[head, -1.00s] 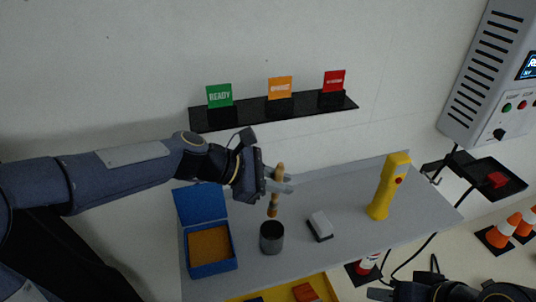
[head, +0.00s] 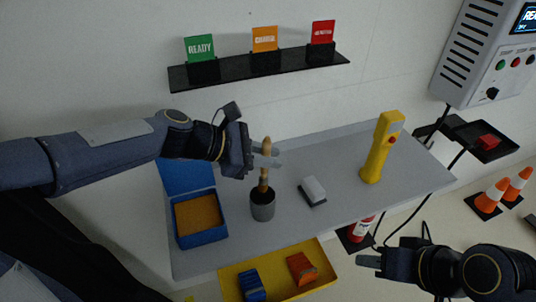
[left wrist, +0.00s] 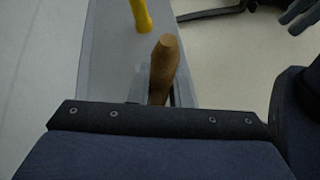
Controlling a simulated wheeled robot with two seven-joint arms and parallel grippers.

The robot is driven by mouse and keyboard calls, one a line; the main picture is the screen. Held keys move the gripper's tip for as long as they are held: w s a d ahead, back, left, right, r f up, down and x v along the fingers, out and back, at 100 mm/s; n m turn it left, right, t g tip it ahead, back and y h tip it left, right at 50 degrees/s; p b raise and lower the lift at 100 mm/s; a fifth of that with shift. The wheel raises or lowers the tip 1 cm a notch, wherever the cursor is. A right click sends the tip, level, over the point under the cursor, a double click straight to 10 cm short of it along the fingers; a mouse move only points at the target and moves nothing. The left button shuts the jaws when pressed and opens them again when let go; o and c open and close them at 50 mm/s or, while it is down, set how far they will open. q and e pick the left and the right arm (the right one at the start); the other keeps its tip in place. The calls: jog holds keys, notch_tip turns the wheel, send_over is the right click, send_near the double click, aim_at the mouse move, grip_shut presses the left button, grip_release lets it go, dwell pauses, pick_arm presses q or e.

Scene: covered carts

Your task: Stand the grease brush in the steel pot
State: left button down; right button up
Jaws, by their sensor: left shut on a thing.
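My left gripper (head: 267,157) is shut on the wooden handle of the grease brush (head: 265,147) above the grey cart top. The brush is near upright, and its lower end overlaps the dark mouth of the steel pot (head: 262,209). I cannot tell how far inside it reaches. The pot stands upright on the cart. In the left wrist view the brush handle (left wrist: 164,66) rises between the fingers; the pot is hidden there. My right gripper (head: 369,261) is at the lower right, away from the cart's objects; its jaw opening is unclear.
An open blue box (head: 203,240) stands left of the pot. A white-topped block (head: 313,190) and a yellow handheld device (head: 380,150) stand to the right. A yellow drawer (head: 232,281) juts out below. A black shelf (head: 262,68) with signs is behind.

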pick_arm(q)
notch_tip(320, 180, down, 6)
jog(key=b, duration=0.4)
dwell(0.4)
jog(key=c, duration=1.3)
grip_release()
jog(key=shift+o, duration=0.2)
jog(key=v, duration=0.7)
jog(key=shift+a, duration=0.35)
jog(key=shift+s+r, duration=0.1)
jog(key=shift+r, duration=0.05)
